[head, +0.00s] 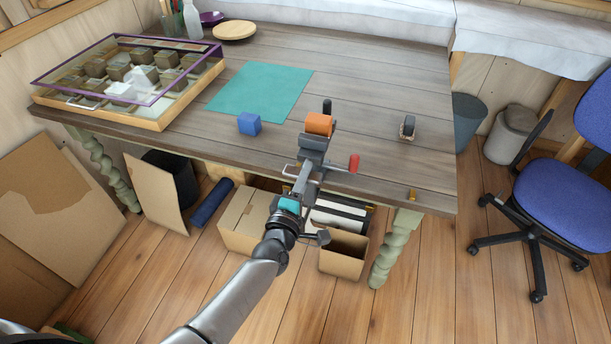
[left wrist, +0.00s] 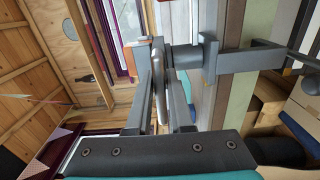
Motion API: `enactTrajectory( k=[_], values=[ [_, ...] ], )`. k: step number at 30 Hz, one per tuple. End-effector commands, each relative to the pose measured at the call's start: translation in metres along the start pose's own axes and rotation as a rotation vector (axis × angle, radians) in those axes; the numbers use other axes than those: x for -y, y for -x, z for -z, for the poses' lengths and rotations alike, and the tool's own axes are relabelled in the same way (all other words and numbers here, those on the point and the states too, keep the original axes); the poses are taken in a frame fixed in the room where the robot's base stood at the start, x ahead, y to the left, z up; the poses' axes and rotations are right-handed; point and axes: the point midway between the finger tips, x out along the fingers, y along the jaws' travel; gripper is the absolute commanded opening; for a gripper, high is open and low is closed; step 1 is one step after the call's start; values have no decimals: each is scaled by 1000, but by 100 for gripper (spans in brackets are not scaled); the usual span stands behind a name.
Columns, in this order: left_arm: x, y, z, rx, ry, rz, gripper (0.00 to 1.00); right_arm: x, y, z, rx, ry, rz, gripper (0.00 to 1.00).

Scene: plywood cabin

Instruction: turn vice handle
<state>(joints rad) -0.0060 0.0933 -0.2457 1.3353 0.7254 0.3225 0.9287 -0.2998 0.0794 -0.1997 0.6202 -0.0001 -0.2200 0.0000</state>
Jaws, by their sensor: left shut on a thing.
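The grey vice (head: 314,142) is fixed at the front edge of the table (head: 400,170), with an orange block (head: 319,124) at its top. A red knob (head: 354,163) shows just right of the vice. My left gripper (head: 304,170) is at the front of the vice, reaching up from below. In the left wrist view its two fingers (left wrist: 160,85) are shut on a pale metal bar (left wrist: 160,70), which looks like the vice handle. The grey vice screw and body (left wrist: 188,56) are beside the fingers there. My fingers partly hide the handle. My right gripper is out of view.
A blue cube (head: 249,124) and a teal mat (head: 260,92) are left of the vice. A glass-topped case (head: 160,122) stands far left. Cardboard boxes (head: 245,215) sit under the table below my arm. A blue chair (head: 560,195) is at right.

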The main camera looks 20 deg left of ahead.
Motion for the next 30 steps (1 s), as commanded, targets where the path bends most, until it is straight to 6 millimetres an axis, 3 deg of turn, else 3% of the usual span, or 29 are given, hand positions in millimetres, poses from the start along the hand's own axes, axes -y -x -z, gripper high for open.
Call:
enactTrajectory(
  k=[18, 19, 21, 25, 30],
  values=[
    [0, 0, 0, -1, 42, 1, 0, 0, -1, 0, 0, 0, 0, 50],
    [0, 0, 0, -1, 41, 1, 22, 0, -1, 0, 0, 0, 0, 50],
    [0, 0, 0, -1, 41, 1, 30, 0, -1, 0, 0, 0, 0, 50],
    [0, 0, 0, -1, 41, 1, 44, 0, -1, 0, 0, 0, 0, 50],
    [0, 0, 0, 0, 41, 1, 45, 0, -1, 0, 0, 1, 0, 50]
  ],
)
